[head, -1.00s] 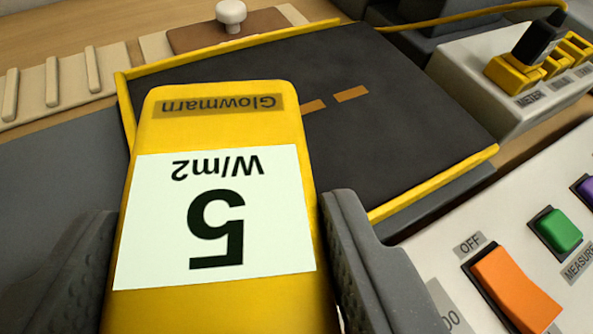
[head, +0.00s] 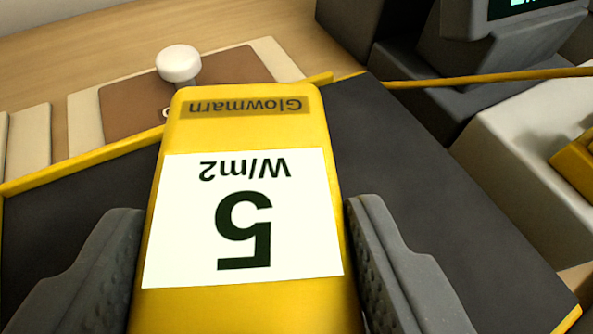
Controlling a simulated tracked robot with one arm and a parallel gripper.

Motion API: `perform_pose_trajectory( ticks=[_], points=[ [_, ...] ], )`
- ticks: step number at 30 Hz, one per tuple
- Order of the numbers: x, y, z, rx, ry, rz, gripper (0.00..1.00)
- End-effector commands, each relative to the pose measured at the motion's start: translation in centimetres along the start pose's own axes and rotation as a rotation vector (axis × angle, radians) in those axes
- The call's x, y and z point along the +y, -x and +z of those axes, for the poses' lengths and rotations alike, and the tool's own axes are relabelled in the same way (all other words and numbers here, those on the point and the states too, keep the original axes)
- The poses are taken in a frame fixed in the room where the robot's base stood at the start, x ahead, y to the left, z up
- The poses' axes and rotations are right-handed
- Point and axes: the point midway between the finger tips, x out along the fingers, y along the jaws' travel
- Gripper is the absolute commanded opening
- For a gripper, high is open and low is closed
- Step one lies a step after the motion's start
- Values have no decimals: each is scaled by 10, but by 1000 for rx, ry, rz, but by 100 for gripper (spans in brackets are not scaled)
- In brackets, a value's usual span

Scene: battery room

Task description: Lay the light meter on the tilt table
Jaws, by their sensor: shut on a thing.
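The light meter (head: 245,130) is yellow, with a brown "Glowmarn" label and a white display reading "5 W/m2", upside down in the head view. My gripper (head: 247,255) is shut on it, one grey finger on each side. The tilt table (head: 430,215) is a dark slab with yellow edge strips, behind and below the meter. The meter covers the middle of the slab. I cannot tell whether the meter touches the slab or how high it is above it.
A white knob (head: 179,64) stands on a brown plate (head: 125,105) just beyond the table's far edge. Dark grey equipment with a lit display (head: 525,5) stands at the back right. A yellow cable (head: 490,77) runs in front of it. A pale box (head: 530,150) is at the right.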

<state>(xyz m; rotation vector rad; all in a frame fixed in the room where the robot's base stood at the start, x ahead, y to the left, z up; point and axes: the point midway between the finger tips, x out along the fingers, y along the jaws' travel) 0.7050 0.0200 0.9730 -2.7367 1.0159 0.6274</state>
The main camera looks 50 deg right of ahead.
Motion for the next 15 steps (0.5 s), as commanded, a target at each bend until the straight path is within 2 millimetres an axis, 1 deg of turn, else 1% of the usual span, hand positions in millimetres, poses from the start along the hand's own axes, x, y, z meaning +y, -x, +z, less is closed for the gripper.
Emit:
perform_pose_trajectory(
  ticks=[5, 10, 12, 15],
  points=[
    [6, -14, -5, 0, -2, 3, 28],
    [7, -26, 18, 0, 3, 4, 28],
    [7, -29, 24, 0, 2, 4, 28],
    [7, -30, 26, 1, 2, 3, 28]
  ],
)
